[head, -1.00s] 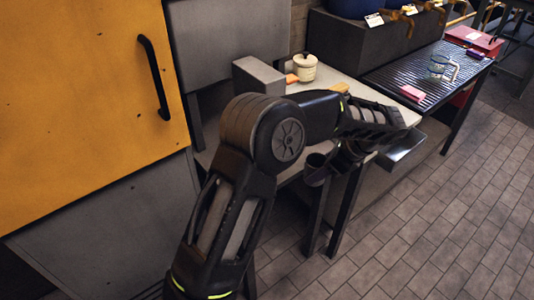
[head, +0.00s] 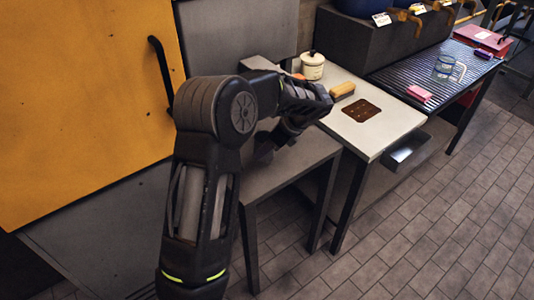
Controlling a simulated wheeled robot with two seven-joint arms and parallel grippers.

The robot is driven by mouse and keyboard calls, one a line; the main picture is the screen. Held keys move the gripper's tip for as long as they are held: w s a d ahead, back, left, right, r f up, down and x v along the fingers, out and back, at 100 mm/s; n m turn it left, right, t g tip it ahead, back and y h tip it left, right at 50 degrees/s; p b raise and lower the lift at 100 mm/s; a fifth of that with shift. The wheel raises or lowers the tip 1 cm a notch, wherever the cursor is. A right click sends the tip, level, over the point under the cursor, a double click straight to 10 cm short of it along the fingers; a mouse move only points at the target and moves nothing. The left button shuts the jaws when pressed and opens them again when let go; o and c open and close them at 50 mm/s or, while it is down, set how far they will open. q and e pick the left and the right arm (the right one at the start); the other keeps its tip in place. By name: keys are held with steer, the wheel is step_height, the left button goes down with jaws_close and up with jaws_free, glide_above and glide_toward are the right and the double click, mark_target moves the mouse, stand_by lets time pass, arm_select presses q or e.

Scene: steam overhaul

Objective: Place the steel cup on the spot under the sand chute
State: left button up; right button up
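One arm of mine, which I take to be the left, comes up from the bottom and bends right over a grey side table (head: 285,172). Its gripper (head: 268,149) points down and left, low over that table. The fingers are dark and partly covered by the arm, so I cannot tell whether they are open or shut. I cannot make out the steel cup; a dark shape at the fingers is too unclear to name. A grey box (head: 262,64) stands behind the arm, partly hidden. I cannot tell whether it is the sand chute. My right gripper is not in view.
The pale table (head: 390,123) holds a brown dotted plate (head: 361,110), a wooden brush (head: 342,90) and a lidded cream pot (head: 312,65). A slatted bench (head: 400,77) with a pink block (head: 419,93) stands beyond. A yellow door (head: 80,110) is at left.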

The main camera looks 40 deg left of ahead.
mark_target(271, 152)
arm_select(q)
steer(key=shift+f, duration=1.75)
steer(key=shift+f, duration=0.1)
steer(key=o, duration=1.4)
steer(key=v, duration=1.2)
